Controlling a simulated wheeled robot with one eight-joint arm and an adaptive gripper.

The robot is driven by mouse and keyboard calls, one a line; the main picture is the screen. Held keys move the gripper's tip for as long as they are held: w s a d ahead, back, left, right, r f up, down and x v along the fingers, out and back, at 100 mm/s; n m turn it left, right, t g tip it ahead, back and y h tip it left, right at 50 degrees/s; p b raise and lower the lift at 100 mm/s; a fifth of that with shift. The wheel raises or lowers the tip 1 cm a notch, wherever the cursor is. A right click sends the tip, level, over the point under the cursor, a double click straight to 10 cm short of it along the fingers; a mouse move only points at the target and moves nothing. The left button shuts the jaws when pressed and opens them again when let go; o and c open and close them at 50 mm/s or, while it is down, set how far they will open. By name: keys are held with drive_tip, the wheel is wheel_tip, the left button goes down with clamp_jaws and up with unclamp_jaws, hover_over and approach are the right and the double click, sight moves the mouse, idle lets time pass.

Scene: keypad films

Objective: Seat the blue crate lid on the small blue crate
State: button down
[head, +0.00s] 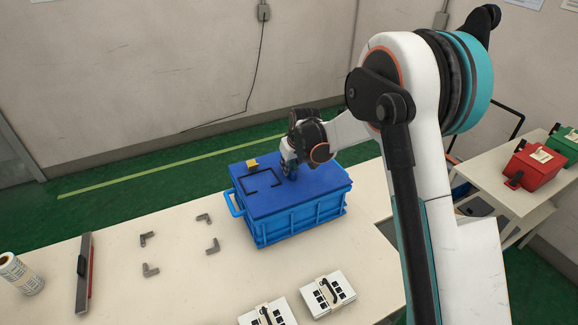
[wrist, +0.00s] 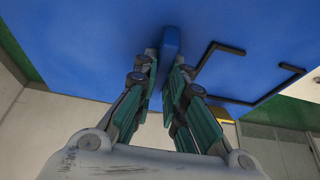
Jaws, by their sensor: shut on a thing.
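The small blue crate (head: 300,221) stands on the pale table, with ribbed light-blue sides and a handle at its left end. The darker blue crate lid (head: 270,205) lies over the crate's top; from here I cannot tell whether it is fully seated. Black corner marks and a small yellow piece show on the lid's left part. My gripper (head: 289,173) is over the lid, shut on its raised blue grip. In the wrist view the fingers (wrist: 167,62) close on the grip (wrist: 171,42), and the lid (wrist: 90,40) fills the upper picture. The fingers partly hide the grip.
Several grey corner brackets (head: 151,270) lie left of the crate. A dark bar with a red edge (head: 84,272) and a label roll (head: 20,274) are farther left. Two white keypad boxes (head: 328,293) sit in front. Red (head: 534,168) and green boxes stand on a side table at right.

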drive_tip(key=shift+f+b, duration=0.4)
drive_tip(key=shift+f, duration=0.15)
drive_tip(key=c, duration=1.6)
unclamp_jaws()
drive_tip(key=shift+o, duration=0.2)
drive_tip(key=v, duration=1.2)
drive_tip(key=shift+s, duration=0.1)
